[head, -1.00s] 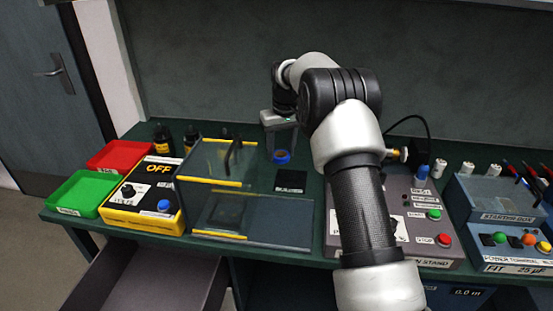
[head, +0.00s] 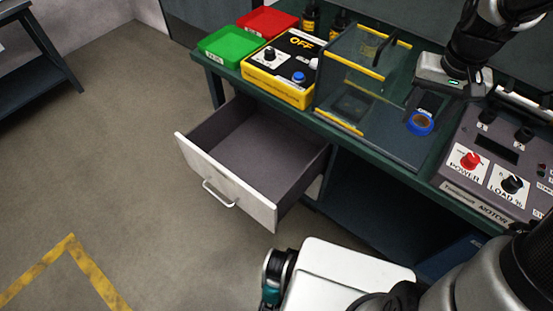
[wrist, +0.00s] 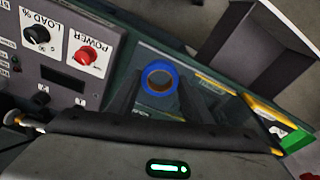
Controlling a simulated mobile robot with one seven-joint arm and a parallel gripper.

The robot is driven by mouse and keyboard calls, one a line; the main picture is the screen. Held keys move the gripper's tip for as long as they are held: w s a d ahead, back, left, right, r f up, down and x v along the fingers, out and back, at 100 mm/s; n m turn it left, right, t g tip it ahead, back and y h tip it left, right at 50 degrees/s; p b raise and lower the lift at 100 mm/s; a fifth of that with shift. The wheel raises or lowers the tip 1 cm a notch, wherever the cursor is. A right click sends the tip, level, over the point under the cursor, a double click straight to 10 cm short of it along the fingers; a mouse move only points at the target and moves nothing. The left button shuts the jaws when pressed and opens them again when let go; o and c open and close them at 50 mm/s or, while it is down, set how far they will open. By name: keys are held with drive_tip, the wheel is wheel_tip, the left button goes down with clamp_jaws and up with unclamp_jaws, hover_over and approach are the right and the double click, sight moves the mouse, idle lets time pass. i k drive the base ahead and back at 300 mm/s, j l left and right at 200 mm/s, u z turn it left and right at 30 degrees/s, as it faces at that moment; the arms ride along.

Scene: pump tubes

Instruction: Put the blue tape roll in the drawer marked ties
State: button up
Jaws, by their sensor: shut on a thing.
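The blue tape roll (head: 420,123) hangs at the tips of my gripper (head: 426,106), over the right part of the clear-guarded fixture. My gripper is shut on it. In the wrist view the blue tape roll (wrist: 160,78) shows as a ring with a tan inner core, between the dark fingers of my gripper (wrist: 158,92). An open drawer (head: 228,186) with a pale front and a bar handle sticks out below the bench, to the left of my gripper. Its visible floor is bare. I can read no ties label on it. The drawer also shows in the wrist view (wrist: 262,50).
The clear-guarded fixture (head: 355,75) with yellow edges stands between my gripper and the drawer. A yellow OFF box (head: 280,70), green tray (head: 228,45) and red tray (head: 267,21) stand left. A motor test stand (head: 490,165) is right. Space above the drawer is clear.

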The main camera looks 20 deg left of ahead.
sight(251, 173)
drive_tip(key=k+j, duration=0.1)
drive_tip(key=j, duration=0.2)
drive_tip(key=k+j, duration=0.1)
drive_tip(key=j, duration=0.15)
drive_tip(key=k+j+u, duration=0.1)
drive_tip(key=j, duration=0.2)
drive_tip(key=i+j, duration=0.1)
drive_tip(key=j, duration=0.25)
drive_tip(key=i+j, duration=0.1)
drive_tip(key=j, duration=0.25)
